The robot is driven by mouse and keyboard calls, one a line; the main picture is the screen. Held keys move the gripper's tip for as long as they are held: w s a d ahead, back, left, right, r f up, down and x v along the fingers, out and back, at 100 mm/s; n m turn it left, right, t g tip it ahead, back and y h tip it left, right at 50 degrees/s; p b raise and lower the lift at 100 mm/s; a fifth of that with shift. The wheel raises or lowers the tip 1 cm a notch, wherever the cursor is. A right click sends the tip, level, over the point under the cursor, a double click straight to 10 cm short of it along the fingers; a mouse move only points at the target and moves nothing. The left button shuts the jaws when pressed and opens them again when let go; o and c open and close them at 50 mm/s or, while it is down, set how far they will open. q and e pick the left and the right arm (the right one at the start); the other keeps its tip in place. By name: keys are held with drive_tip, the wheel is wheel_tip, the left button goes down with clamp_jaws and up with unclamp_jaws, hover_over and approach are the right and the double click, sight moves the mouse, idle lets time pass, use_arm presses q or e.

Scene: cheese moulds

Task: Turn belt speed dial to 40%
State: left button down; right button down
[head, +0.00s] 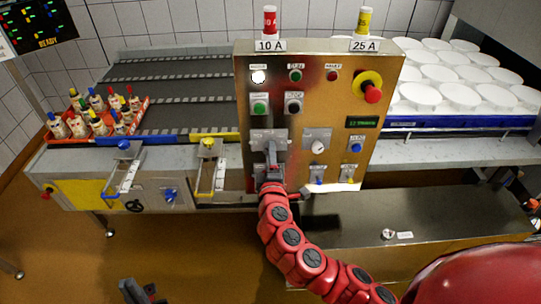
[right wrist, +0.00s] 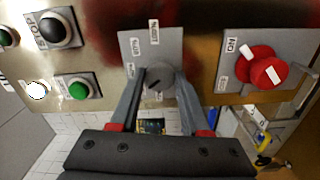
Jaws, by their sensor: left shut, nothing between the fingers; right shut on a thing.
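A grey dial (right wrist: 158,78) sits on a grey plate (right wrist: 172,45) of the control panel (head: 240,62). In the right wrist view a dark pointer line shows slantwise on the dial's face; the small plate labels are too blurred to read, so its setting cannot be told. My right gripper (right wrist: 155,90) is shut on the dial, one finger on each side. In the head view my right gripper (head: 271,152) covers the dial on its plate (head: 256,136). My left gripper (head: 138,292) is shut and empty, low at the bottom edge, far from the panel.
A red knob (right wrist: 268,72) on an "ON" plate is close beside my right gripper. Green (head: 259,106) and black (head: 293,104) buttons are above it. Another dial (head: 318,147) and an emergency stop (head: 373,95) are to the right. A crate of bottles (head: 142,112) stands left.

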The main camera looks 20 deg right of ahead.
drive_tip(key=shift+n, duration=0.7)
drive_tip(key=shift+f, duration=0.1)
drive_tip(key=shift+c, duration=1.9)
unclamp_jaws()
drive_tip(key=p+v, duration=0.4)
drive_tip(key=v, duration=1.3)
drive_tip(key=shift+s, duration=0.25)
